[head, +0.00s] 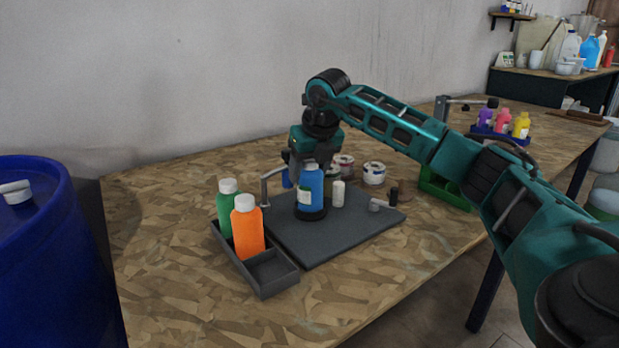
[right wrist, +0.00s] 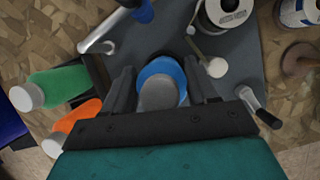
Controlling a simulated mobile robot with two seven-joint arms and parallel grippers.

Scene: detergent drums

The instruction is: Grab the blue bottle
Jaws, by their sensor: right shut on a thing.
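The blue bottle (head: 310,187) stands upright on the dark grey mat (head: 345,236) on the table, with a pale label on its side. In the right wrist view the blue bottle (right wrist: 161,70) is between the two dark fingers, its grey cap towards the camera. My left gripper is in neither view.
A dark tray (head: 272,281) holds a green bottle (head: 225,200) and an orange bottle (head: 247,230) left of the mat. A metal faucet-like piece (head: 264,188), a small white bottle (head: 338,193) and tins (head: 374,173) are close by. A blue drum (head: 45,260) stands at left.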

